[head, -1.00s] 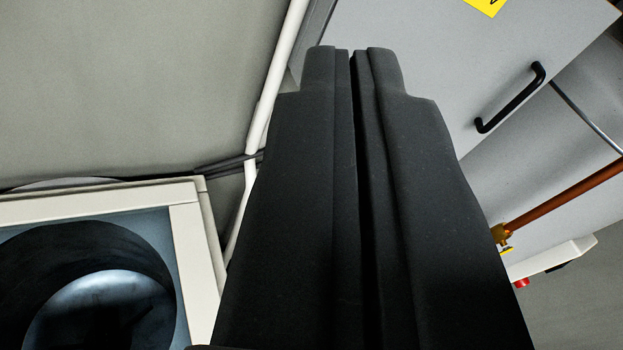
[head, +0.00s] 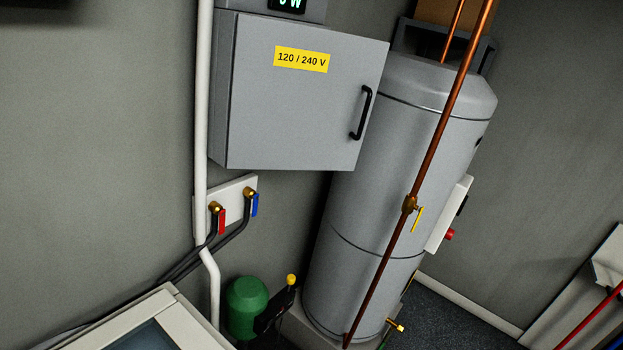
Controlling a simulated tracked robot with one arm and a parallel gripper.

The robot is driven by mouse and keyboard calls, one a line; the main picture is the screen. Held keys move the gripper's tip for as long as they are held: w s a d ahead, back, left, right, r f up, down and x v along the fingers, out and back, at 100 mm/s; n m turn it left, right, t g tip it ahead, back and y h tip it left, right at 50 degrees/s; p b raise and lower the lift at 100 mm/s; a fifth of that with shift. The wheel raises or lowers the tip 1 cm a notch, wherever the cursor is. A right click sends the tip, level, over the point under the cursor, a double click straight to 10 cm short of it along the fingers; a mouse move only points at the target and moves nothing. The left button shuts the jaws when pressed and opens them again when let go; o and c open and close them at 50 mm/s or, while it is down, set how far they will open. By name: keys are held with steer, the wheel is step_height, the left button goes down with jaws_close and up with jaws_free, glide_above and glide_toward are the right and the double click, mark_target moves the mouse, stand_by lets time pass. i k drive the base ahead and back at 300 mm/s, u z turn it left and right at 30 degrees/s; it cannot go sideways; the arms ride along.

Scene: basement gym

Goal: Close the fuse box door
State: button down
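The fuse box is a grey metal box on the wall at the upper middle of the head view. Its left side (head: 219,95) shows as a narrow strip. Its door (head: 290,115) is a flat grey panel with a yellow "120 / 240 V" label (head: 301,60) near the top. A black bar handle (head: 362,112) is near the door's right edge. The door covers the front of the box, and no interior shows. I cannot tell whether it is fully flush or slightly ajar. My gripper is not in view.
A large grey tank (head: 385,180) stands right of the box, with a copper pipe (head: 430,155) in front. A white pipe (head: 203,120) runs down the wall at left. Red and blue valves (head: 221,220) are below. A pale appliance (head: 145,325) fills the bottom left.

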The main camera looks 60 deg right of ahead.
mark_target(302, 99)
steer(key=z, duration=0.05)
steer(key=k, duration=1.35)
steer(key=z, duration=0.8)
steer(key=i, duration=1)
steer(key=u, duration=0.1)
